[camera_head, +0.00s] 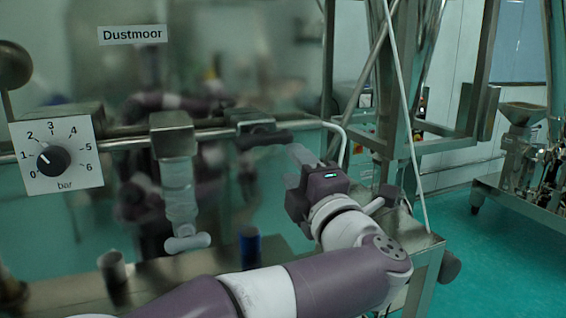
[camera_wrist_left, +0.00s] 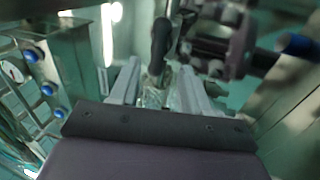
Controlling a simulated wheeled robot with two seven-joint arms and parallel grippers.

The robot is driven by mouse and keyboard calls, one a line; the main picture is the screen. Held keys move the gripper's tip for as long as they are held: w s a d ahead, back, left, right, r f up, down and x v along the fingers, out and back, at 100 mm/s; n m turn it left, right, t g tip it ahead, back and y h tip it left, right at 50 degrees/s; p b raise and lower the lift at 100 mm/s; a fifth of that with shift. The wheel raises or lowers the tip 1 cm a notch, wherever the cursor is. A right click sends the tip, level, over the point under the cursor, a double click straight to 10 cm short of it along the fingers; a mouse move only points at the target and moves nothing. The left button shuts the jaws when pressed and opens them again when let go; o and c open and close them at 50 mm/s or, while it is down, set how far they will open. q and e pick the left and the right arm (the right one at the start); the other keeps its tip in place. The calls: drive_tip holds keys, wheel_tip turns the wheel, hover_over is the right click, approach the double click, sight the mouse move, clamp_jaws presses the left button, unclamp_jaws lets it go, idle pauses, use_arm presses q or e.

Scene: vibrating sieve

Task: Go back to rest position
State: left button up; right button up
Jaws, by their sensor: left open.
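My left arm comes in from the bottom left, and my left gripper (camera_head: 300,154) is in front of the steel panel, its fingers pointing up and left. The fingers end close to a black lever handle (camera_head: 265,139) on the horizontal pipe. In the left wrist view, the gripper (camera_wrist_left: 160,80) has its two fingers apart, with a dark upright handle (camera_wrist_left: 160,45) showing between and beyond them. I cannot tell whether they touch it. My right gripper is not in view.
A pressure dial (camera_head: 53,158) marked bar is at the left. A pale valve (camera_head: 180,195) hangs from the pipe. A blue cylinder (camera_head: 250,246) and a grey cup (camera_head: 112,268) stand below.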

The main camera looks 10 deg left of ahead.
use_arm(q)
drive_tip(key=shift+v, duration=0.8)
